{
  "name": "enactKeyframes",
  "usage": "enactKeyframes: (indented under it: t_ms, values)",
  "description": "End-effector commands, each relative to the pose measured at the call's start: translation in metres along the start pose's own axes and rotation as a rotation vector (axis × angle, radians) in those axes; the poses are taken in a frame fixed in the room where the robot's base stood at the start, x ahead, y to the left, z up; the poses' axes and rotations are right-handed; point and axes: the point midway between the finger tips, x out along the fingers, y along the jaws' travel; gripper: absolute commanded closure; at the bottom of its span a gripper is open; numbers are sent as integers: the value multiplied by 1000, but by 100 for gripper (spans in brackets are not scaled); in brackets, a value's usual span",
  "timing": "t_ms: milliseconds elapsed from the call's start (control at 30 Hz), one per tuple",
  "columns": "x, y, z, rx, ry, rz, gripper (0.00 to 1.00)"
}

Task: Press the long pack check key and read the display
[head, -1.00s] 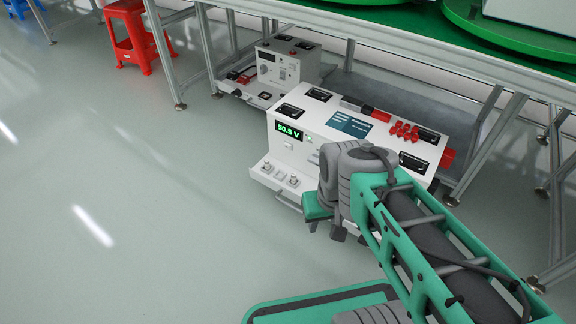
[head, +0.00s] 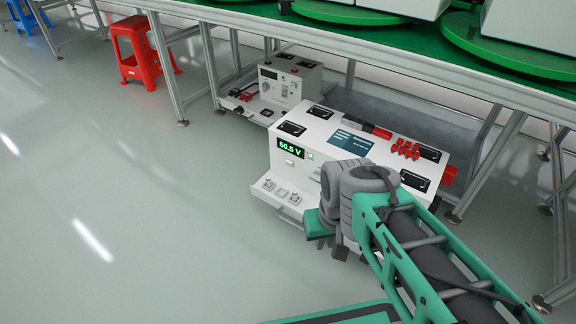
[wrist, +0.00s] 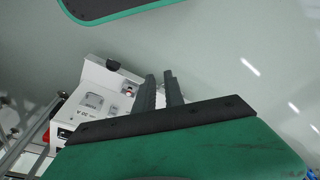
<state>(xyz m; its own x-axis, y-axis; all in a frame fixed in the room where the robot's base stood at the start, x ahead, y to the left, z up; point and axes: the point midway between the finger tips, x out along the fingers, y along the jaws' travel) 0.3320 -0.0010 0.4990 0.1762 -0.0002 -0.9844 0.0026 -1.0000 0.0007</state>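The long pack (head: 345,165) is a white box with a dark blue label and red connectors, standing low by the bench. Its lit display (head: 291,149) reads 50.5 V in green. A small pale square (head: 288,162) sits below the display, and a small green light (head: 310,156) glows to its right. I cannot tell which part is the check key. My gripper (wrist: 161,76) shows two dark fingers with a gap and nothing between them. In the wrist view they point past the pack's front (wrist: 75,122). In the head view the wrist hides part of the pack; contact cannot be seen.
A smaller white unit (head: 290,82) stands behind the pack. The bench (head: 400,48) carries green turntables above, and its metal legs (head: 490,157) stand close to the pack's right. A red stool (head: 133,48) is at the back left. The grey floor in front is clear.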

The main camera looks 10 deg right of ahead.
Motion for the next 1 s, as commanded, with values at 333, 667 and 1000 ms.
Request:
enactKeyframes:
  t_ms: [333,667,1000]
  values:
    - [1,0,0,0,0,0,100]
    - [1,0,0,0,0,0,100]
    - [1,0,0,0,0,0,100]
